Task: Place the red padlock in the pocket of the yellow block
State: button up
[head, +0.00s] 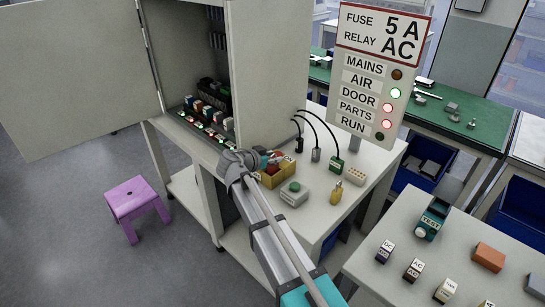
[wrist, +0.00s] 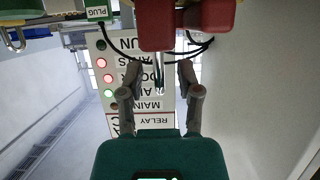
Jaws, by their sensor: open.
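The yellow block (head: 286,177) sits on the white bench top beside the cabinet door. The red padlock (head: 271,169) shows as a small red shape at the block, partly hidden by my gripper (head: 266,160). I cannot tell from the head view how deep it sits in the pocket. In the wrist view, which is upside down, the red padlock (wrist: 158,28) is at the top edge, with its metal shackle reaching between the fingers. My gripper (wrist: 158,85) is open, with one finger on each side of the shackle and visible gaps. Another red part lies beside the padlock body.
A grey box with a green button (head: 294,192), a yellow padlock (head: 336,192), a cream block (head: 356,176) and a green plug (head: 336,165) stand nearby. The sign (head: 380,70) rises behind. The cabinet door (head: 268,75) stands close behind my gripper.

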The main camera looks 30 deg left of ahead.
jog(key=shift+r, duration=0.2)
jog(key=shift+s+r+p, duration=0.15)
jog(key=shift+s+p, duration=0.15)
jog(key=p+v, duration=0.4)
jog(key=v, duration=0.7)
jog(key=shift+s, duration=0.15)
jog(key=shift+a, duration=0.1)
dwell(0.9)
dwell(0.7)
